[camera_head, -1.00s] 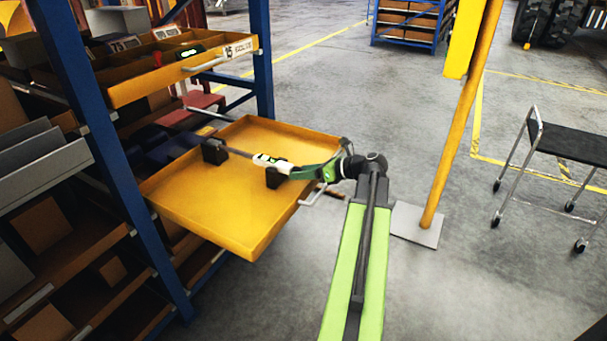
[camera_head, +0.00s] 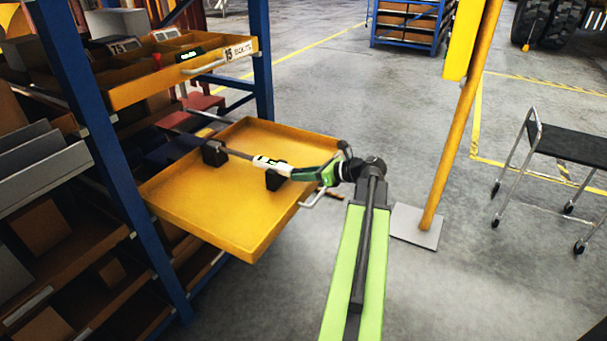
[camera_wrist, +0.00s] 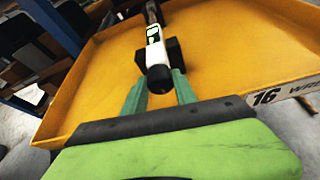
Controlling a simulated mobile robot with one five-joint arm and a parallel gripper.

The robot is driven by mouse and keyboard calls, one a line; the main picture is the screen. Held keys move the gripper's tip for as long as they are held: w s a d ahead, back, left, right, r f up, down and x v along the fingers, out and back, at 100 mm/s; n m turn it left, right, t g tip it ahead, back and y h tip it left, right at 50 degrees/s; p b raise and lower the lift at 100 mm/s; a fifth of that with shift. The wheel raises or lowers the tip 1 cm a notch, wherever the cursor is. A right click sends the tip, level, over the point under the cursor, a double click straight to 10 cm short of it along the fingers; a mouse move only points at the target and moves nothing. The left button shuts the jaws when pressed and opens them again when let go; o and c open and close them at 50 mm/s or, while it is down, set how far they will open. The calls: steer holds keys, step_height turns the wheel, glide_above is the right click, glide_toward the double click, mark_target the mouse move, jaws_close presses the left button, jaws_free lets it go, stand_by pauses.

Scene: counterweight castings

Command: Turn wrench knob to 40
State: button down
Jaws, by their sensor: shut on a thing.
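The wrench lies on black holders across the open yellow drawer (camera_head: 205,213). It has a white section with a small green display (camera_head: 264,162), too small to read. In the wrist view the wrench's white body (camera_wrist: 154,52) points away from me. Its dark knob (camera_wrist: 159,78) is at the near end. My gripper (camera_wrist: 160,86) is shut on this knob, with one green finger on each side. In the head view my gripper (camera_head: 298,174) reaches the wrench from the right, and the fingers hide the knob there.
A blue shelf post (camera_head: 262,60) stands behind the drawer. Another yellow drawer (camera_head: 185,72), labelled 15, is above it. A yellow pole (camera_head: 460,120) on a grey base stands right of my arm. A black cart (camera_head: 575,150) is further right, with open floor between.

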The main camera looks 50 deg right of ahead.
steer(key=n+h, duration=0.2)
steer(key=n, duration=0.1)
steer(key=shift+s+a+f+t+h+b, duration=0.15)
steer(key=shift+a+t+h+b, duration=0.15)
steer(key=shift+t+b, duration=0.1)
steer(key=shift+n+t+h+b, duration=0.4)
steer(key=shift+n+h+b, duration=0.35)
steer(key=shift+n, duration=0.85)
steer(key=c, duration=1)
jaws_free()
